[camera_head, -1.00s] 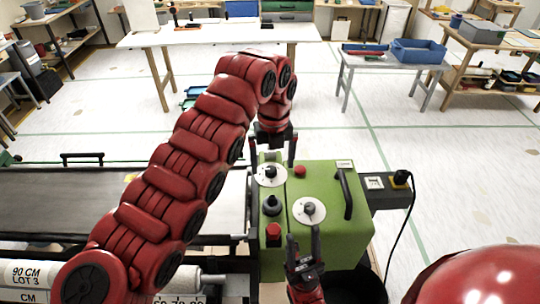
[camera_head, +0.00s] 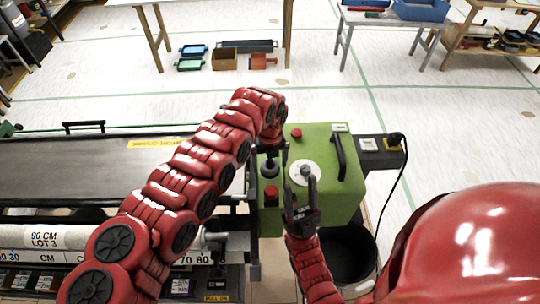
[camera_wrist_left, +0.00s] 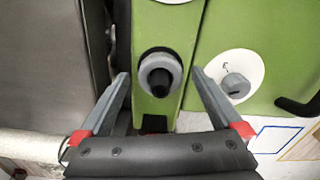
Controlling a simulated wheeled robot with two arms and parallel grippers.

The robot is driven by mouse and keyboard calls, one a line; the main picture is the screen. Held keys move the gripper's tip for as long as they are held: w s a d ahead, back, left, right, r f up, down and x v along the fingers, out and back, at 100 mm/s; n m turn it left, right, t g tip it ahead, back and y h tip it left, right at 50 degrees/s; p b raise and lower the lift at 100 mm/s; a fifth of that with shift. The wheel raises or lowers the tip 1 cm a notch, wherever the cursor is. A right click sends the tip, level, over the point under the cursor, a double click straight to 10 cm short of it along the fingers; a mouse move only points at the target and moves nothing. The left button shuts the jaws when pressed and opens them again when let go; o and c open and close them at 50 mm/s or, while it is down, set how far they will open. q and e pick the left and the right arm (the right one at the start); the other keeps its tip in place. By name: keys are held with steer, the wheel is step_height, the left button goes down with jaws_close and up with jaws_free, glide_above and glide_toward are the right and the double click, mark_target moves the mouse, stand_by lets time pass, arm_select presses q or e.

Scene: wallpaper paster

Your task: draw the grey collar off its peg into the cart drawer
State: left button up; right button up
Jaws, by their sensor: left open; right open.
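The grey collar (camera_wrist_left: 160,70) sits around a dark peg on the green machine, seen nearly end-on in the left wrist view. In the head view it shows small (camera_head: 268,169), close below my left gripper (camera_head: 271,148). In the left wrist view my left gripper's open fingers (camera_wrist_left: 161,76) lie on either side of the collar, with a gap each side; I cannot tell their height above it. My right gripper (camera_head: 300,183) is open and empty, in front of a white dial. I cannot make out a cart drawer for certain; a "PULL ON" label (camera_head: 216,298) shows at the bottom edge.
The green machine (camera_head: 330,195) carries a white dial (camera_head: 305,172), red buttons and a black handle (camera_head: 338,157). A dark bin (camera_head: 348,257) stands in front, right. A pasting table (camera_head: 70,167) and a white roll (camera_head: 60,236) lie left. A cable hangs at right.

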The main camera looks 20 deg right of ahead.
arm_select(q)
steer(key=shift+r, duration=0.1)
jaws_close()
stand_by(0.8)
